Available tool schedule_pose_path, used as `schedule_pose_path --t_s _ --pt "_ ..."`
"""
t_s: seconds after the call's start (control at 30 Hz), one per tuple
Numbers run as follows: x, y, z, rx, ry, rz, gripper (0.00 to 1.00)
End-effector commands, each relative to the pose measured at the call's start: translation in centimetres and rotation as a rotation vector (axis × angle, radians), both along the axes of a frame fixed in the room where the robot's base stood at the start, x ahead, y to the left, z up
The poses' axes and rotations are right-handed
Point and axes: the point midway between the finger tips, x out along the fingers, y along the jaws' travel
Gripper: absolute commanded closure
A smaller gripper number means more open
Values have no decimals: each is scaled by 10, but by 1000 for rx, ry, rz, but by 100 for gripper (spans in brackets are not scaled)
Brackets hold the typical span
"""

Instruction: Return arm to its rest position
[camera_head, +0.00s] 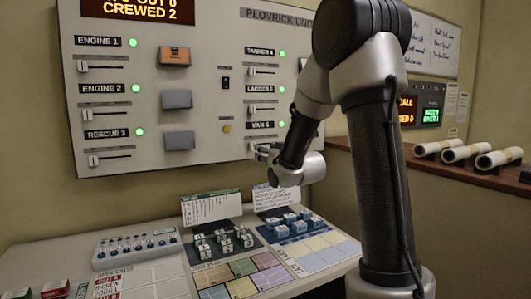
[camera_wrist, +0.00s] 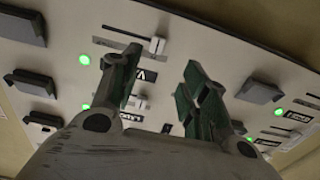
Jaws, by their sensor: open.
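My gripper (camera_wrist: 160,88) is open and empty, with its two dark green fingers spread in the wrist view. In the head view my gripper (camera_head: 264,153) is at the lower right of the wall panel (camera_head: 215,110), by the VAN 6 slider. My arm stretches up and over to the panel. In the wrist view a white slider knob (camera_wrist: 157,45) shows beyond the gap between the fingers. I cannot tell whether the fingers touch the panel.
The panel has labelled sliders, green lamps and a lit orange button (camera_head: 174,57) above two grey ones. Below is a sloped desk (camera_head: 150,285) with small labelled blocks and coloured cards. Rolled papers (camera_head: 462,153) lie on a brown shelf (camera_head: 450,175) at right.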

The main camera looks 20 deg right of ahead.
Motion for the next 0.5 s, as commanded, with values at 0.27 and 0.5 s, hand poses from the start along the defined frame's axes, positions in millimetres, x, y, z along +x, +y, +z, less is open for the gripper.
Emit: schedule_pose_path --t_s 0.27,0.5 --pt "0 0 -1 -3 6 -1 55" --pt "-20 -12 -90 -24 368 -49 55"
